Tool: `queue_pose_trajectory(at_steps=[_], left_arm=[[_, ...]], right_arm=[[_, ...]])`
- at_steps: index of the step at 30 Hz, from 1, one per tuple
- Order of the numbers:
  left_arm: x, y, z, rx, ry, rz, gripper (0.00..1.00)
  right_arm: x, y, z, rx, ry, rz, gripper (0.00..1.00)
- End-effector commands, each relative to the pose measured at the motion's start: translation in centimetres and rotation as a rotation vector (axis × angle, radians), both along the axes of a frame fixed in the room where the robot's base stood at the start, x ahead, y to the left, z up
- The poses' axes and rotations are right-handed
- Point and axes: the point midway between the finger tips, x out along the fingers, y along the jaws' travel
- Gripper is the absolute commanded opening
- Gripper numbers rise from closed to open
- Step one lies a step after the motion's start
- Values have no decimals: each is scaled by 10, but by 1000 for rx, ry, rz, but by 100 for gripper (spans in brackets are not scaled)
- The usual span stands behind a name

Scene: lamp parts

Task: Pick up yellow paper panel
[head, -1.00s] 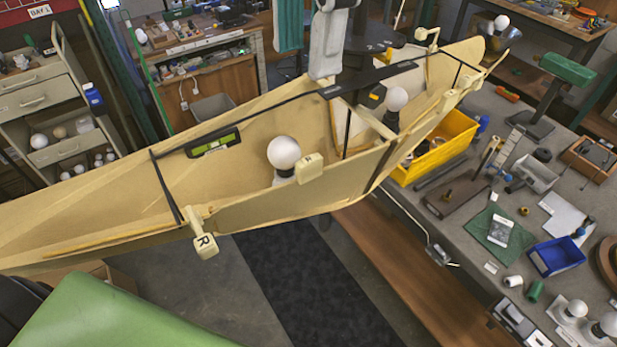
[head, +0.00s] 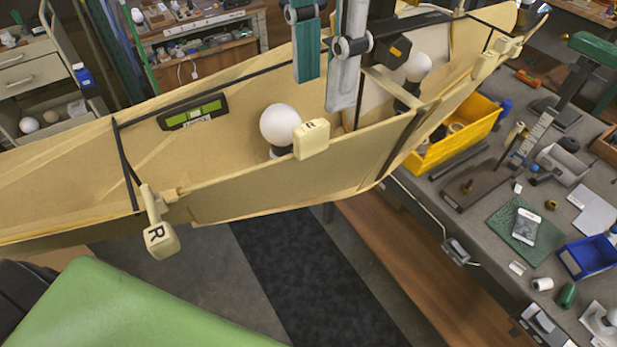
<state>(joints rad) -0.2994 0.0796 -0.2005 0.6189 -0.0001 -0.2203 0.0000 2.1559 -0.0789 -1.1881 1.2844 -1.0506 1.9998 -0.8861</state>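The yellow paper panel (head: 250,190) is a long, cream-yellow, boat-shaped shell crossing the head view from lower left to upper right. Its near wall has a bent rim, with dark straps across it. White bulbs (head: 281,125) stand inside, and tags marked R hang on the near rim. My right gripper (head: 324,95) comes down from the top edge, with one teal and one grey finger. Its fingers are apart, with the panel's inside showing between them. The fingertips appear above the near rim; whether they touch the panel I cannot tell. My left gripper is out of view.
A grey workbench (head: 468,225) on the right carries a yellow bin (head: 452,135), a blue tray (head: 590,257) and small parts. A drawer cart (head: 35,75) stands at left. A green rounded surface (head: 130,310) fills the lower left. A dark mat (head: 300,280) lies on the floor.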

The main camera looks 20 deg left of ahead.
Motion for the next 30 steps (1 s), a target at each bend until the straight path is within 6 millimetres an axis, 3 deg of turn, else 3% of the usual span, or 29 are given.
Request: queue_pose_trajectory(at_steps=[10, 19, 28, 30], left_arm=[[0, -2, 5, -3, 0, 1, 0], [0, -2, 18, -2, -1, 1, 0], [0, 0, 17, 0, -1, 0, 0], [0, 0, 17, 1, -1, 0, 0]], right_arm=[[0, -2, -27, -1, 0, -2, 29], [-2, -2, -64, -1, 1, -1, 29], [-2, -2, -70, 1, -1, -2, 29], [-2, -2, -70, 1, -1, -2, 11]])
